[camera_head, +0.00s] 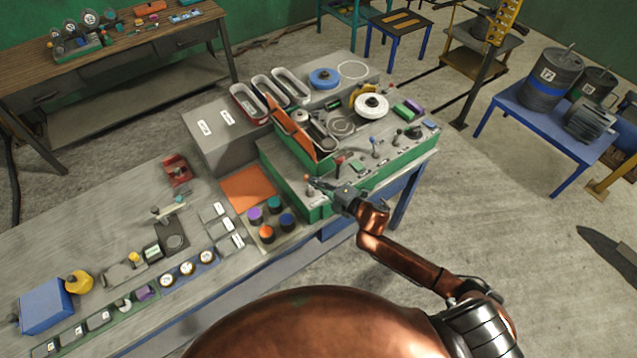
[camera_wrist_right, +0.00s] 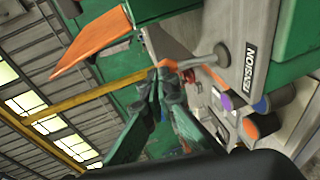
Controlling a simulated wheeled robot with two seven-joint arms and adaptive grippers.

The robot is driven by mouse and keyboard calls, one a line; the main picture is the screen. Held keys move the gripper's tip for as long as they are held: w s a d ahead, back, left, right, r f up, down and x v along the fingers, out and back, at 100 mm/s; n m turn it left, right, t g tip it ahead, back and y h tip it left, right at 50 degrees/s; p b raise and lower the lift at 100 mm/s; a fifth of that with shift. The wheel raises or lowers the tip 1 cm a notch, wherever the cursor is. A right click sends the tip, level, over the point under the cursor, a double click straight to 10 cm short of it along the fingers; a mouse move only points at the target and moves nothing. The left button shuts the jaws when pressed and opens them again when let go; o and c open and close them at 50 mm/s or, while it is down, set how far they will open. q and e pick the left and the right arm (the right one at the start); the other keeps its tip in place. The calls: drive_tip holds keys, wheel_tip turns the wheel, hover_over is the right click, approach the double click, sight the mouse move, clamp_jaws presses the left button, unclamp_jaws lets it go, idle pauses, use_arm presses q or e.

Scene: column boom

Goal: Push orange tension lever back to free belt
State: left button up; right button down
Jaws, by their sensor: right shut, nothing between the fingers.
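The tension lever (camera_head: 307,178) shows as a small orange tip at the front left corner of the green machine (camera_head: 345,190). In the right wrist view the lever (camera_wrist_right: 208,57) is a grey rod with an orange end by the fingertips, beside a plate marked TENSION (camera_wrist_right: 249,66). My right gripper (camera_head: 320,185) is shut and empty, close beside the orange tip; whether it touches is hard to tell. Its fingers show in the right wrist view (camera_wrist_right: 165,78). I cannot make out the belt clearly. My left gripper is not in view.
A tall orange panel (camera_head: 290,128) stands on the machine behind the lever. Several coloured-topped pots (camera_head: 266,232) and an orange mat (camera_head: 248,186) lie to its left. Small knobbed levers (camera_head: 375,143) stand to its right.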

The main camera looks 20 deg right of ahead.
drive_tip(key=shift+w+a, duration=0.15)
drive_tip(key=shift+w, duration=0.45)
drive_tip(key=shift+w+a, duration=0.15)
drive_tip(key=shift+w, duration=0.45)
drive_tip(key=shift+w, duration=0.1)
drive_tip(key=s+d+r+p, duration=0.1)
drive_tip(key=s+d+r, duration=0.4)
drive_tip(key=s+r, duration=0.3)
drive_tip(key=shift+s+d+r, duration=0.2)
drive_tip(key=shift+s+r, duration=0.15)
drive_tip(key=shift+s, duration=0.4)
